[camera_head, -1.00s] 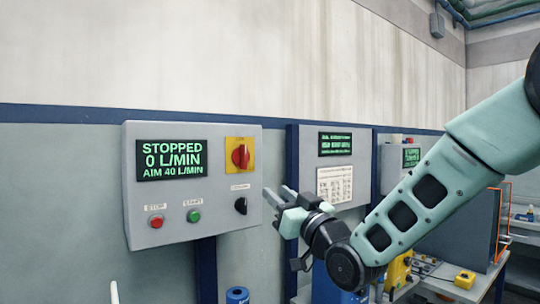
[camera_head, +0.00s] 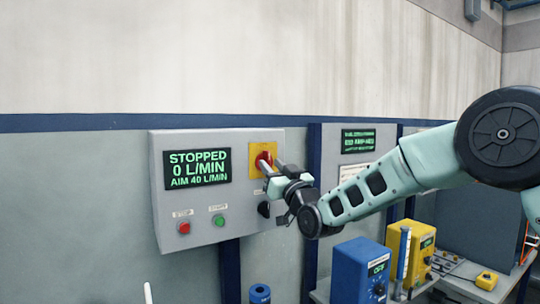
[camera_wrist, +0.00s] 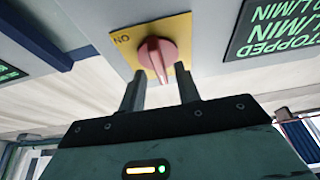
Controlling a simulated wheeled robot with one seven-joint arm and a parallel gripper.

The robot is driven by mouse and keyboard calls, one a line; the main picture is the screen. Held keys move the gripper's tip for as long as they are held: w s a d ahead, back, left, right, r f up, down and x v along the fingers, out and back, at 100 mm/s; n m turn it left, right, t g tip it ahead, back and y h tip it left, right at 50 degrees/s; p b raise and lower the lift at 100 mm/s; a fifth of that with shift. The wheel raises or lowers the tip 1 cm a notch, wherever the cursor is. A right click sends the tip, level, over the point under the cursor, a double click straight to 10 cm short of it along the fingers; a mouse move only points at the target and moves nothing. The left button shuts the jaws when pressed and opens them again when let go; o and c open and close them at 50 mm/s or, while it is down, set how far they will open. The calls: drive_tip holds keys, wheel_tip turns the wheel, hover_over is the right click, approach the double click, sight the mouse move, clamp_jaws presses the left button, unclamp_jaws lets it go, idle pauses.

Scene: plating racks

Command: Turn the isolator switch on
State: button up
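The isolator switch is a red rotary handle (camera_wrist: 156,56) on a yellow plate (camera_wrist: 122,42) marked "ON". In the head view the handle (camera_head: 263,160) is partly hidden by my gripper (camera_head: 268,171), at the upper right of the grey control box (camera_head: 200,142). In the wrist view my gripper (camera_wrist: 160,88) is open, its two fingers apart with the handle between and just ahead of their tips. I cannot tell whether the fingers touch it. The box's display (camera_head: 198,170) reads STOPPED, 0 L/MIN, AIM 40 L/MIN.
Below the display are a red stop button (camera_head: 184,228) and a green start button (camera_head: 219,220). A black knob (camera_head: 264,209) sits under the switch, close to my gripper. A second panel (camera_head: 345,160) stands to the right. A blue unit (camera_head: 350,272) and a yellow unit (camera_head: 421,250) stand lower right.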

drive_tip(key=shift+x, duration=0.95)
clamp_jaws()
